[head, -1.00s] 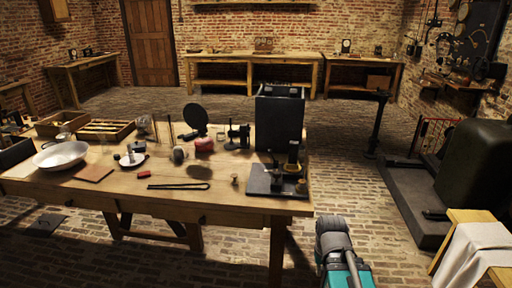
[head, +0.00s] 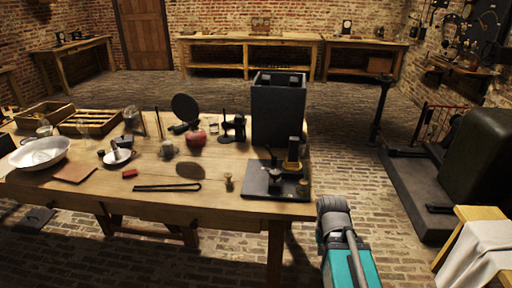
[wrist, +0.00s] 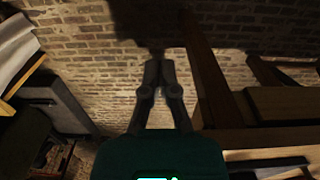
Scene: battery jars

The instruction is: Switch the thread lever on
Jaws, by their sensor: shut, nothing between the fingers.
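No part that I can name for sure as the thread lever shows. A small instrument with a black base (head: 262,187) and a brass-coloured upright piece (head: 292,155) stands at the table's near right corner. I cannot tell whether it carries the lever or how any lever is set. In the wrist view my gripper (wrist: 159,64) is shut and empty, over brick floor beside wooden beams. In the head view my teal arm shows just right of the table corner, but the fingers cannot be made out.
The wooden table (head: 228,204) holds a dark box (head: 277,115), a red jar (head: 196,138), a white bowl (head: 40,153) and black tongs (head: 167,187). At right are a dark green machine (head: 480,165) and a cloth-covered stool (head: 478,252). Brick floor is open between.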

